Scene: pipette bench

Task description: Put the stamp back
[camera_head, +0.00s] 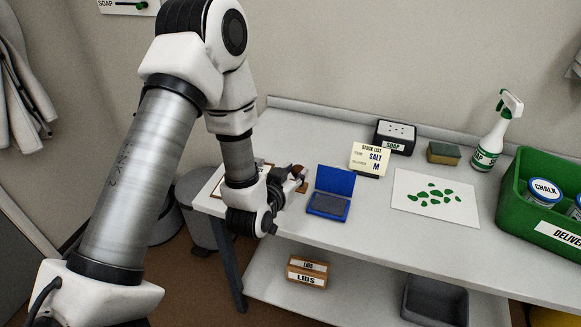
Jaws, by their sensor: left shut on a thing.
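My left gripper (287,182) is over the left end of the bench, shut on a small stamp with a dark brown top (297,171). Much of the stamp is hidden by the gripper, and I cannot tell whether it touches the surface below. An open blue ink pad (328,204) lies just right of the gripper, its lid raised at the back. A pale sheet or board (214,184) lies at the bench's left end, partly behind my arm. My right gripper is not in view.
A stock list card (369,158) stands behind the ink pad, near a black soap box (395,137), a sponge (443,153) and a spray bottle (493,135). A sheet with green spots (408,201) lies mid-bench. A green crate (530,215) fills the right. A lids box (306,271) sits below.

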